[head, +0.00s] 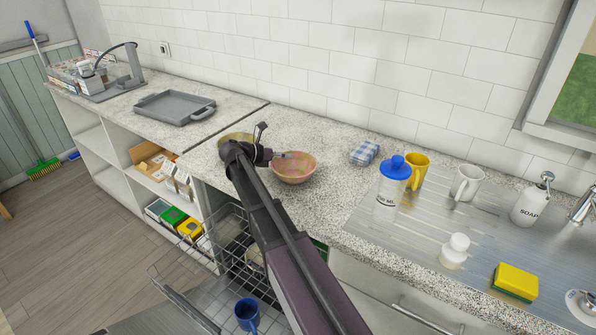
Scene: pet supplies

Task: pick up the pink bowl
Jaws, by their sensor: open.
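The pink bowl (295,171) stands upright on the speckled counter, near its front edge, and looks empty. My gripper (276,155) is at the bowl's left rim, with its fingers pointing right toward the bowl. It is open, and I cannot tell whether a finger touches the rim or reaches over it. A yellowish bowl (224,138) stands just behind my gripper to the left and is partly hidden by it. My arm crosses in front of the counter from below.
A folded blue checked cloth (364,153) lies right of the bowl. A blue-capped bottle (390,190), yellow mug (417,170) and white mug (466,183) stand by the sink. A grey tray (174,107) lies left. An open wire dish rack (215,250) with a blue mug (247,314) is below.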

